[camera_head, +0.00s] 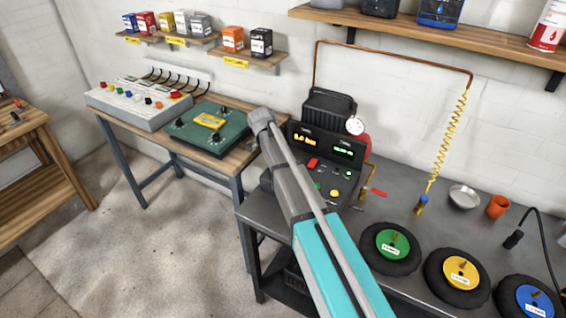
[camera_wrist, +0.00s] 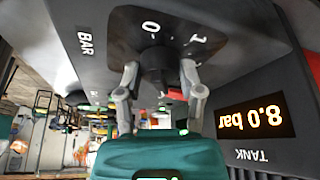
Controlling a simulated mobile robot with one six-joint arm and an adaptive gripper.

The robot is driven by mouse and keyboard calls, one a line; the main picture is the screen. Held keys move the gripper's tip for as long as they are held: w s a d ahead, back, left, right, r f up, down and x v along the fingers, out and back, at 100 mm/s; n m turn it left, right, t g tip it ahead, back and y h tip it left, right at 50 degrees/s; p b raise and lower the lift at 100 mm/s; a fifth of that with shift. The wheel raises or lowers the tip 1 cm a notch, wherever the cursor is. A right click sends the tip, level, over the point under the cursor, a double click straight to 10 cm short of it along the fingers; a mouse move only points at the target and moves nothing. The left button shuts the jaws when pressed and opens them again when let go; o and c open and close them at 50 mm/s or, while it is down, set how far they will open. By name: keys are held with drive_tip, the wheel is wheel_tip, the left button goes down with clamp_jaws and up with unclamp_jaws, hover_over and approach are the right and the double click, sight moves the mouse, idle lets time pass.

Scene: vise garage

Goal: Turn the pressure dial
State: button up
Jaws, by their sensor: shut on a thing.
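The pressure dial (camera_wrist: 155,60) is a dark round knob on the dark panel in the wrist view, which shows the panel upside down. The marks 0 and 1 and the word BAR stand around it. My gripper (camera_wrist: 158,75) has one finger on each side of the knob and is shut on it. The tank display (camera_wrist: 256,116) beside it reads 8.0 bar.
Green, yellow and blue-hubbed wheels (camera_head: 392,248) lie on the grey bench (camera_head: 420,190) at the right. A coiled yellow hose (camera_head: 448,135) hangs over it. A wooden table at the left holds a green box (camera_head: 207,128) and a grey switch panel (camera_head: 140,103).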

idle(0.4)
drive_tip(key=o, duration=1.2)
drive_tip(key=shift+c, duration=0.2)
drive_tip(key=shift+n, duration=0.4)
